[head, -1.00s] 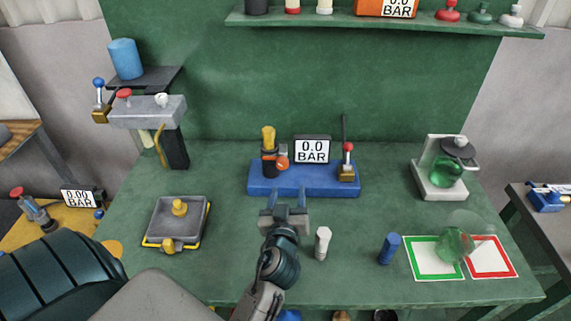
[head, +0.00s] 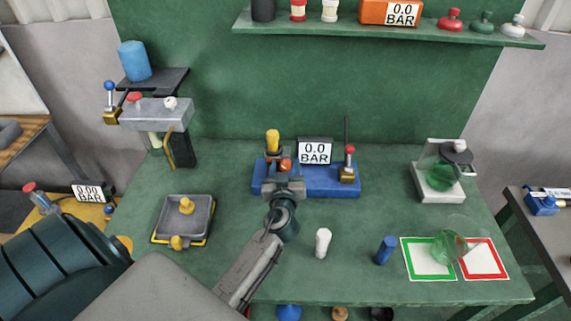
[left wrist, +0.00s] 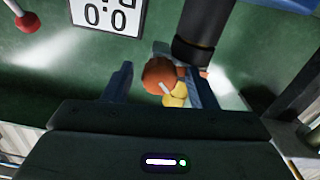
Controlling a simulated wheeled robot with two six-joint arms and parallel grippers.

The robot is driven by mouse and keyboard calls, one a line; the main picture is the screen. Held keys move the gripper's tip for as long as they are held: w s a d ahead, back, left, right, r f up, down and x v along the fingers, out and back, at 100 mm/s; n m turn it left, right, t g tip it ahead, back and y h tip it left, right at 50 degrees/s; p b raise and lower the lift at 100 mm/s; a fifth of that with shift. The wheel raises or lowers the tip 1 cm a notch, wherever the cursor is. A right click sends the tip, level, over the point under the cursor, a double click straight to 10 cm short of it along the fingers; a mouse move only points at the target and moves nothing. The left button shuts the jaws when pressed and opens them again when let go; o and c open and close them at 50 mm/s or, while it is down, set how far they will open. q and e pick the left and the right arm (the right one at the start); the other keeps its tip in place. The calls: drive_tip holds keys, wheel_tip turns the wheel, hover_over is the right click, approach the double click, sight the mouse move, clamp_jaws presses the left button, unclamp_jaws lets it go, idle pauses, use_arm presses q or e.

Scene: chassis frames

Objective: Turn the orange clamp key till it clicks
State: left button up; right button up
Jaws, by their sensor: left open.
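The orange clamp key (head: 285,165) is a small rounded knob at the front of a dark upright holder with a yellow top (head: 273,143), on the blue base (head: 325,180). My left gripper (head: 284,178) is at the base's front, just before the key, and partly covers it. In the left wrist view the orange key (left wrist: 158,74) sits between the two open fingers of my left gripper (left wrist: 157,82), nearer the right finger. I cannot tell whether either finger touches it. A black cylinder (left wrist: 195,40) stands close beside it. My right gripper is out of view.
A gauge (head: 315,151) reading 0.0 BAR and a red-topped lever (head: 349,155) stand to the key's right on the base. A white peg (head: 323,243) and blue cylinder (head: 386,250) stand in front. A grey tray (head: 184,219) lies left.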

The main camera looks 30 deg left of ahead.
use_arm(q)
drive_tip(key=shift+c, duration=0.6)
drive_tip(key=c, duration=0.9)
drive_tip(key=shift+o, duration=0.2)
